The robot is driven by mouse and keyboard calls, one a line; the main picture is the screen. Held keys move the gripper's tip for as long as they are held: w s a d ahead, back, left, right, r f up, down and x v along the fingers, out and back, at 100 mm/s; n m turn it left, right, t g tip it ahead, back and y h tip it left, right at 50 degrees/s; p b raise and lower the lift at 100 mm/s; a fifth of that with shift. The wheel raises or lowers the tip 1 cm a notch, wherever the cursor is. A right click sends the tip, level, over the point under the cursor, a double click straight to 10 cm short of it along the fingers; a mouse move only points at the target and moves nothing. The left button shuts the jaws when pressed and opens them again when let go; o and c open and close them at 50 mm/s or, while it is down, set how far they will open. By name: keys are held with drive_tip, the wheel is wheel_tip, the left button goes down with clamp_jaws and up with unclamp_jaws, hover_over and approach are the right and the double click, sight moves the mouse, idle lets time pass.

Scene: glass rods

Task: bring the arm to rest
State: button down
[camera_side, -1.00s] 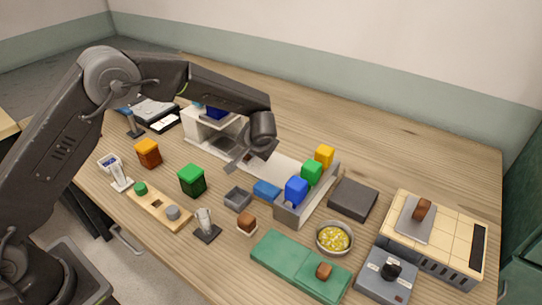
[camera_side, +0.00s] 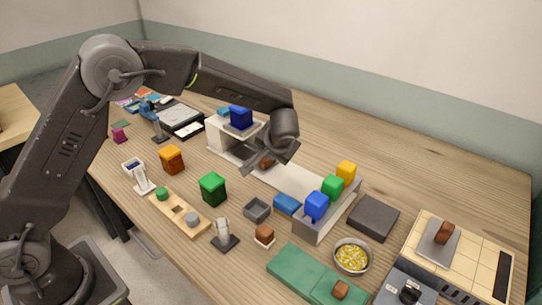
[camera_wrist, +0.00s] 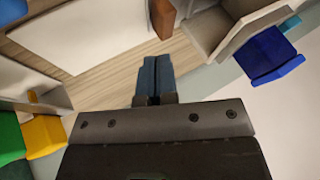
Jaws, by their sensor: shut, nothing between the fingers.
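My gripper (camera_side: 256,168) hangs over the table beside the white stand, in the middle of the side view. Its fingers (camera_wrist: 155,65) are together with nothing between them in the wrist view. The arm reaches in from the left, bent at the elbow. A brown piece (camera_side: 266,163) shows just behind the gripper, partly hidden; it also shows at the top of the wrist view (camera_wrist: 162,18).
The white stand (camera_side: 217,132) carries a dark blue block (camera_side: 240,117). A grey tray (camera_side: 304,229) with blue, green and yellow blocks stands to the right. A green block (camera_side: 212,188), a bowl (camera_side: 352,257) and a green mat (camera_side: 293,272) lie in front. Bare wood is at the back right.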

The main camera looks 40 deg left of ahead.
drive_tip(key=s+a+r+h, duration=0.3)
drive_tip(key=s+r, duration=1.2)
drive_tip(key=s, duration=0.2)
drive_tip(key=s+m+t+h, duration=0.1)
drive_tip(key=s+h, duration=0.1)
drive_tip(key=s, duration=1.3)
drive_tip(key=shift+s+a+r+h, duration=0.15)
drive_tip(key=shift+s+a+h, duration=0.05)
drive_tip(key=shift+s+h, duration=0.2)
